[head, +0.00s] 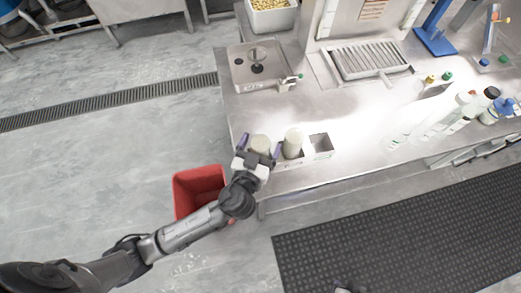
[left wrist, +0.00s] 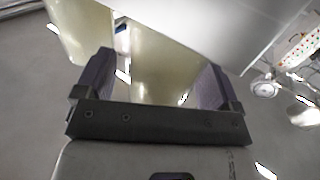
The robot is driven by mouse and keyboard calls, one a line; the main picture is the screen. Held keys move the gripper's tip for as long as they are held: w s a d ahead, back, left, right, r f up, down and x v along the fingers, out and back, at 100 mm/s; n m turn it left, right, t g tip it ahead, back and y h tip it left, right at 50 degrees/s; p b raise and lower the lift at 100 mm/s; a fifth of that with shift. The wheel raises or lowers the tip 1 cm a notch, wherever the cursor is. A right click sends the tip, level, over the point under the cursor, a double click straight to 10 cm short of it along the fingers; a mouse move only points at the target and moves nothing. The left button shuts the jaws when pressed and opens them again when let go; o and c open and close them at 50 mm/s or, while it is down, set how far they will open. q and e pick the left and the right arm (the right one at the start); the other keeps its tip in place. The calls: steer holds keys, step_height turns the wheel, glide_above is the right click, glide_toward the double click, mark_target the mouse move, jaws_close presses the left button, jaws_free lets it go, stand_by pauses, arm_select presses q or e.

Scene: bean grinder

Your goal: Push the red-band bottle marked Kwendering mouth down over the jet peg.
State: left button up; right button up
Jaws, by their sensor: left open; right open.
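My left gripper (head: 260,148) is open at the table's front edge, its purple fingers on either side of a pale, squat cylindrical thing (head: 260,142). In the left wrist view, the same pale thing (left wrist: 165,70) stands between the open fingers; I cannot tell whether they touch it. A second pale bottle-like thing (head: 293,142) stands just right of it in a holder. No red band or Kwendering marking can be read on either. A steel rinser basin (head: 240,80) at the back left has a dark round piece (head: 257,68) in it, possibly the jet peg.
An empty open box (head: 321,144) stands right of the second pale thing. A red bin (head: 198,190) is on the floor below my left arm. The table middle is clear.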

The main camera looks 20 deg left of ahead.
arm_select(q)
steer(key=shift+c, duration=0.7)
steer(key=c, duration=0.9)
